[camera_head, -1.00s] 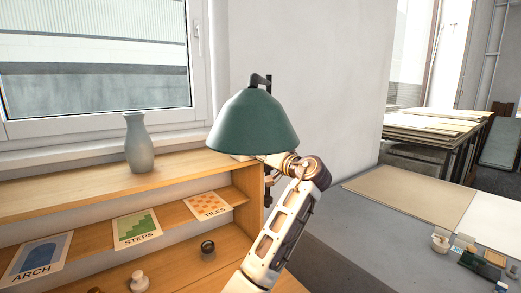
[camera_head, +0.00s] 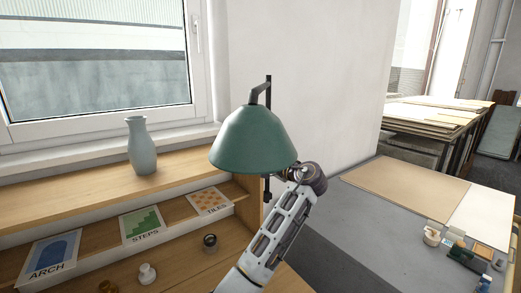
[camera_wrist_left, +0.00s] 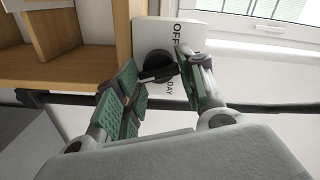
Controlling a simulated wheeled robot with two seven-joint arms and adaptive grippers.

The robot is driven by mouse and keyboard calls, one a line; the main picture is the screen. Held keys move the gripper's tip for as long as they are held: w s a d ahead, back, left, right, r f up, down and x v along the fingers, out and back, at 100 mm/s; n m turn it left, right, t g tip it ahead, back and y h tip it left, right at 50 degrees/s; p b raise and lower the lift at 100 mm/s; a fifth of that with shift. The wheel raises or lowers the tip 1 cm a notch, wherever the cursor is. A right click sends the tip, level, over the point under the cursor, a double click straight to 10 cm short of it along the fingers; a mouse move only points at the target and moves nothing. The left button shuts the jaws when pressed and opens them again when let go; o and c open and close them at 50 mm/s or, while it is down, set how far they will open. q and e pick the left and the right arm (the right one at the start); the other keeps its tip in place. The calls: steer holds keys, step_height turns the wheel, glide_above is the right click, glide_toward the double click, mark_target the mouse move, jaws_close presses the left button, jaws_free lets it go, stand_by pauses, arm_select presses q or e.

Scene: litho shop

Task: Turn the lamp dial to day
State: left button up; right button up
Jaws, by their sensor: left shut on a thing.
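In the left wrist view a white plate (camera_wrist_left: 181,36) on the wall carries a black dial knob (camera_wrist_left: 155,64) with the words OFF and DAY beside it. My left gripper (camera_wrist_left: 158,80) has its green-padded fingers on either side of the knob's bar and is shut on it. Where the knob's pointer stands is partly hidden by the fingers. In the head view the green lamp shade (camera_head: 252,140) hangs on a dark wall bracket and hides my left gripper; only the arm shows below it. My right gripper is not in view.
A wooden shelf (camera_head: 85,190) with a grey-blue vase (camera_head: 142,147) and the ARCH (camera_head: 48,258), STEPS (camera_head: 141,225) and TILES (camera_head: 210,201) cards lies at left. A grey table (camera_head: 365,225) with boards and small items stands at right. A window (camera_head: 95,60) is behind.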

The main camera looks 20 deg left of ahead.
arm_select(q)
steer(key=shift+m+p, duration=2.1)
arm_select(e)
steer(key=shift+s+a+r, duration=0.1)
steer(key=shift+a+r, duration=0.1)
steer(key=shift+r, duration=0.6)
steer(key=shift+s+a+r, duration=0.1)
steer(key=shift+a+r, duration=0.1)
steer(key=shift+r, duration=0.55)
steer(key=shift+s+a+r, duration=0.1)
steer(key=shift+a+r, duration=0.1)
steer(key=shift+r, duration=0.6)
arm_select(q)
steer(key=o, duration=0.8)
steer(key=shift+o, duration=1.1)
steer(key=v, duration=1.2)
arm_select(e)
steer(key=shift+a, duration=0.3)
